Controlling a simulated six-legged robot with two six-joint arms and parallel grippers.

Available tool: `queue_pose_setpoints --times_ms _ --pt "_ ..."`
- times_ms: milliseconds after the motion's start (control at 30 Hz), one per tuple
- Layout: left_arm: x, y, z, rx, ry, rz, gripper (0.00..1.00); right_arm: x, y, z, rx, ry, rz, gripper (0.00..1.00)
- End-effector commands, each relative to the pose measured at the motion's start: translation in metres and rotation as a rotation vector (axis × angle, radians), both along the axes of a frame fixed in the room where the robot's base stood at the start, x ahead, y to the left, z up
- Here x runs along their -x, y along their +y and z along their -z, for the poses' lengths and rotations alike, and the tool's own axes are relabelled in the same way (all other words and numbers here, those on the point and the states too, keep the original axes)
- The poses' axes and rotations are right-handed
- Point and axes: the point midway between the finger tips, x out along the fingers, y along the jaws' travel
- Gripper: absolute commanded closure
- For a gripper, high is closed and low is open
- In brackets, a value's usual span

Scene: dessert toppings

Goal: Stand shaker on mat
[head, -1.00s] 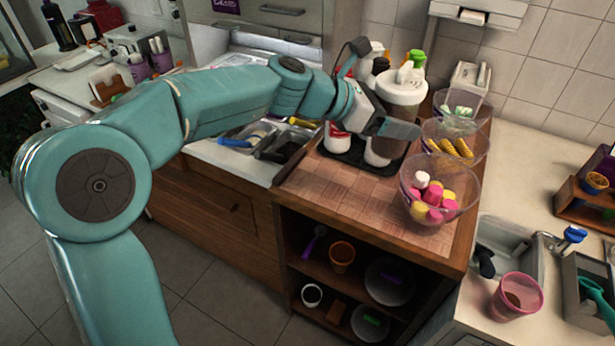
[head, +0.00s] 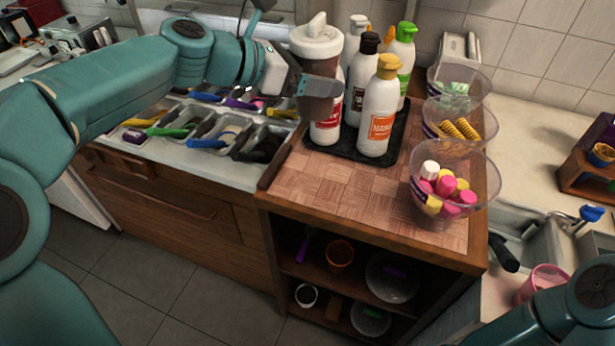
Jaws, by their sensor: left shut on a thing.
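The shaker (head: 316,42), brown with a white spouted lid, is held upright in my left gripper (head: 318,82). The gripper is shut on it, and a grey finger crosses in front of its body. The counter top has a brown, wood-patterned mat-like surface (head: 320,190), whose front part is bare. A black tray (head: 343,150) sits on it. My right gripper is out of view; only part of that arm shows at lower right.
Several sauce bottles, one with an orange label (head: 379,110), stand in the tray. Bowls of pink, white and yellow sweets (head: 455,190), yellow pieces (head: 460,128) and pale green pieces (head: 458,85) line the right edge.

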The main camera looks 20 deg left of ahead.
Motion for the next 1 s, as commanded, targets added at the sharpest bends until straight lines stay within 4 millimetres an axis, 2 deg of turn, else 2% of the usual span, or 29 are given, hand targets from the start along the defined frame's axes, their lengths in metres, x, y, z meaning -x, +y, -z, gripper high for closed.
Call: queue_pose_setpoints --times_ms 200,400,500,667,833,1000 --pt "0.001 -0.002 0.066 0.001 0.009 -0.001 0.64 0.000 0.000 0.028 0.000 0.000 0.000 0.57" --pt "0.000 0.000 0.118 0.001 0.006 -0.004 0.64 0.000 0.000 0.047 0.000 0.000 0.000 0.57" --pt "-0.001 0.001 0.133 0.001 0.004 -0.002 0.64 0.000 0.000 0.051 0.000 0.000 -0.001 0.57" --pt "-0.002 0.003 0.145 0.001 0.002 -0.003 0.64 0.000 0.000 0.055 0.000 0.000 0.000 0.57" --pt "-0.003 0.004 0.180 0.001 0.006 -0.004 0.64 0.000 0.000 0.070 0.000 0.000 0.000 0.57" --pt "-0.003 0.004 0.196 0.000 0.002 -0.005 0.64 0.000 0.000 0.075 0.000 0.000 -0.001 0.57"
